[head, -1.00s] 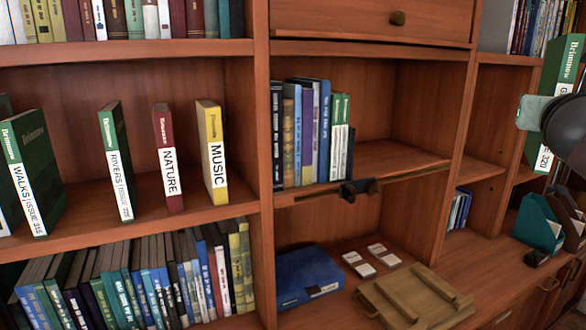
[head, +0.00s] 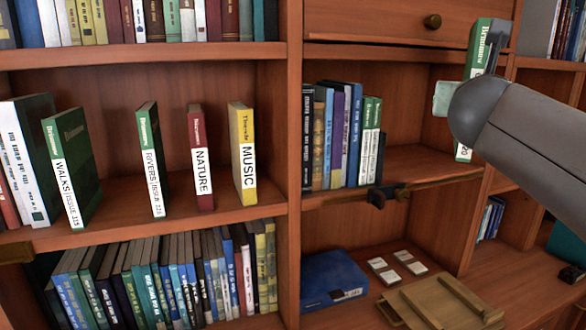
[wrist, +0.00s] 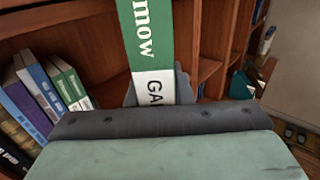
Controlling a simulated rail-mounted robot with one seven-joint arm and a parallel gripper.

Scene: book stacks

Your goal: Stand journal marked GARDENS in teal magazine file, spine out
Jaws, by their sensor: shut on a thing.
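The green journal (head: 482,45) has a white spine label, and the letters "GA" show on it in the wrist view (wrist: 150,45). It stands roughly upright in the air in front of the right upright of the middle bay. My gripper (wrist: 157,90) is shut on the journal, with grey fingers at its sides. In the head view my arm hides the journal's middle. The teal magazine file (head: 568,244) is at the right edge of the head view, partly cut off. A teal shape, likely the file (wrist: 241,86), shows at the right of the wrist view.
Journals marked WALKS (head: 69,175), RIVERS (head: 151,160), NATURE (head: 200,160) and MUSIC (head: 243,155) stand on the left shelf. A blue box (head: 333,278) and a wooden tray (head: 440,303) lie on the counter. A dark latch-like piece (head: 388,195) juts from the middle shelf edge.

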